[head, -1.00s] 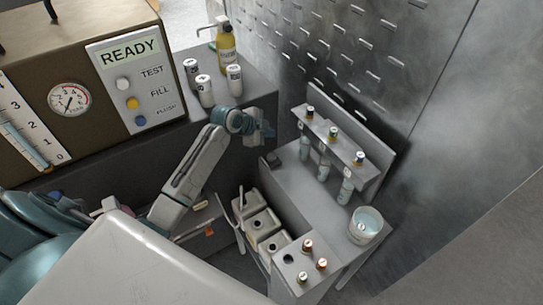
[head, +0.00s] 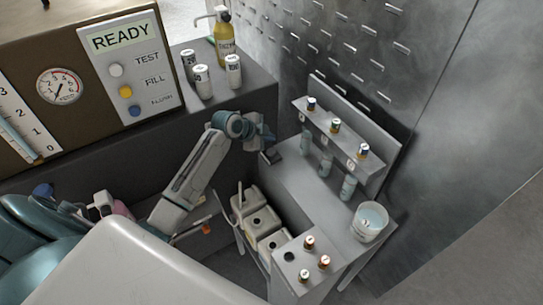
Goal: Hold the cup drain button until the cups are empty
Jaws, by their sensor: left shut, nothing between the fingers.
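My left gripper (head: 266,137) is shut and empty. It points right, close above a small dark block (head: 273,156) at the left end of the grey bench; I cannot tell if they touch. Whether this block is the cup drain button cannot be told. Several clear cups hang in a row under the shelf: one at the left (head: 306,143), one in the middle (head: 326,164) and one at the right (head: 348,187). They look pale blue; their liquid level is too small to read. My right gripper is not in view.
A white bucket (head: 369,223) with pale liquid stands at the bench's right end. White jugs (head: 262,221) sit below the bench. The brown machine's display (head: 122,37) reads READY. White canisters (head: 202,82) and a yellow bottle (head: 225,40) stand behind.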

